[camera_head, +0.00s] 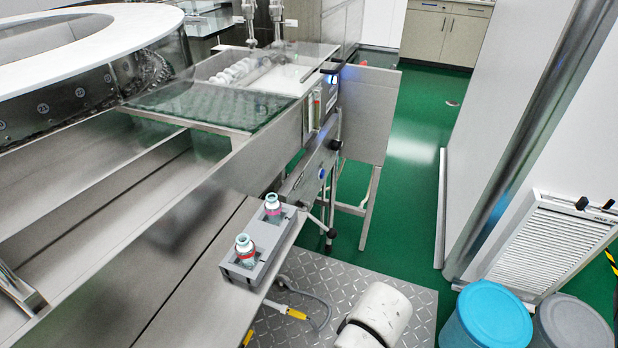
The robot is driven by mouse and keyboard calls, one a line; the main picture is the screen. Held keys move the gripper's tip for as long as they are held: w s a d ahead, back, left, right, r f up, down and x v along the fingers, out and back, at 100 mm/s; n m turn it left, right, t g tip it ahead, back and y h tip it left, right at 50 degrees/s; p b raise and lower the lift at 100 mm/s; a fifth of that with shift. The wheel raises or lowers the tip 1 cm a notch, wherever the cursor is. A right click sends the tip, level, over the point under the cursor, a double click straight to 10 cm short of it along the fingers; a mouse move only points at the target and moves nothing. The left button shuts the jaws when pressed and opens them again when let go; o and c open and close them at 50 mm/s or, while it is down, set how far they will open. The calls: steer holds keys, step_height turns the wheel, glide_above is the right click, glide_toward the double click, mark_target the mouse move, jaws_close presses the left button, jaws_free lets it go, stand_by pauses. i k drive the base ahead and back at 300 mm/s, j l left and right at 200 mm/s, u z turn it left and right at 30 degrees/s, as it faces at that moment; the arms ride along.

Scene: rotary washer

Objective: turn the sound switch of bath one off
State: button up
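No switch labelled as the sound switch of bath one can be made out in the head view. The steel washer bench (185,270) runs diagonally across the left and middle. A white rounded part at the bottom centre appears to be one of my arm links. My gripper is not in view.
A grey block holding two small bottles (232,266) sits on the bench edge. A teal bin (487,312) and a grey bin (570,322) stand at bottom right. A louvred white unit (548,245) leans by the right wall. The green floor (418,135) is clear between bench and wall.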

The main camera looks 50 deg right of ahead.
mark_target(337, 145)
steer(key=i+z, duration=0.1)
steer(key=z, duration=0.8)
steer(key=i+j+z, duration=0.1)
steer(key=z, duration=0.4)
steer(key=j+z, duration=0.2)
steer(key=z, duration=0.25)
